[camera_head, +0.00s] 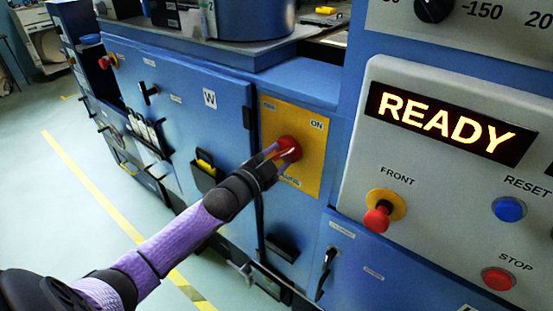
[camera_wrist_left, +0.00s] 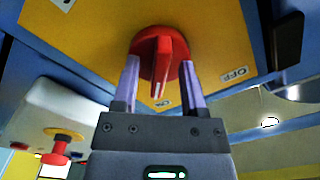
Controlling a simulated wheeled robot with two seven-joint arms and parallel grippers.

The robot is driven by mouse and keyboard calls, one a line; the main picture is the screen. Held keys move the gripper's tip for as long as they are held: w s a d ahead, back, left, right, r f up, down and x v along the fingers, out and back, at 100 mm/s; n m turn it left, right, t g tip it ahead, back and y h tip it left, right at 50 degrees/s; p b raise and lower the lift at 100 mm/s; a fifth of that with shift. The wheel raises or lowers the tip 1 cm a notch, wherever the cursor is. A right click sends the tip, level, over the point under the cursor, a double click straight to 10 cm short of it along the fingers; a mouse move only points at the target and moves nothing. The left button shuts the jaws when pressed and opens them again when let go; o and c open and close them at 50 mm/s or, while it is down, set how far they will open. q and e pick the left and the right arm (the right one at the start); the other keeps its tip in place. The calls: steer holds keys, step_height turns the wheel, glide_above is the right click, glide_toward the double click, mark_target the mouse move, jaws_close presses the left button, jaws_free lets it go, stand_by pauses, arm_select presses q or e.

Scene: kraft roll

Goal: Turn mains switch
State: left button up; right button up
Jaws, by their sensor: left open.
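The mains switch is a red rotary knob (camera_head: 288,149) on a yellow plate (camera_head: 310,170) on the blue machine front. The plate carries ON at its upper right and another label along its lower part. In the left wrist view the red knob (camera_wrist_left: 160,62) has a raised grip bar, and an OFF label (camera_wrist_left: 236,75) shows beside it. My left gripper (camera_head: 275,155) is at the knob. In the wrist view its two fingers (camera_wrist_left: 160,85) stand apart, one on each side of the grip bar, with gaps visible. My right gripper is not in view.
A grey panel (camera_head: 450,200) to the right has a lit READY display (camera_head: 445,122), a red FRONT button (camera_head: 377,218), a blue RESET button (camera_head: 508,209) and a red STOP button (camera_head: 498,279). A black handle (camera_head: 326,265) sits below. Open floor (camera_head: 60,220) lies left.

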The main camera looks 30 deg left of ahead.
arm_select(q)
jaws_close()
steer(key=shift+n, duration=0.3)
steer(key=n+p, duration=0.2)
steer(key=n, duration=0.1)
steer(key=shift+d+n, duration=0.1)
steer(key=shift+n, duration=0.2)
steer(key=shift+d+n+p, duration=0.15)
steer(key=shift+n+p, duration=0.4)
steer(key=shift+n, duration=2.85)
steer(key=shift+d+n+p, duration=0.15)
steer(key=shift+n+p, duration=0.35)
steer(key=shift+n, duration=2.9)
jaws_free()
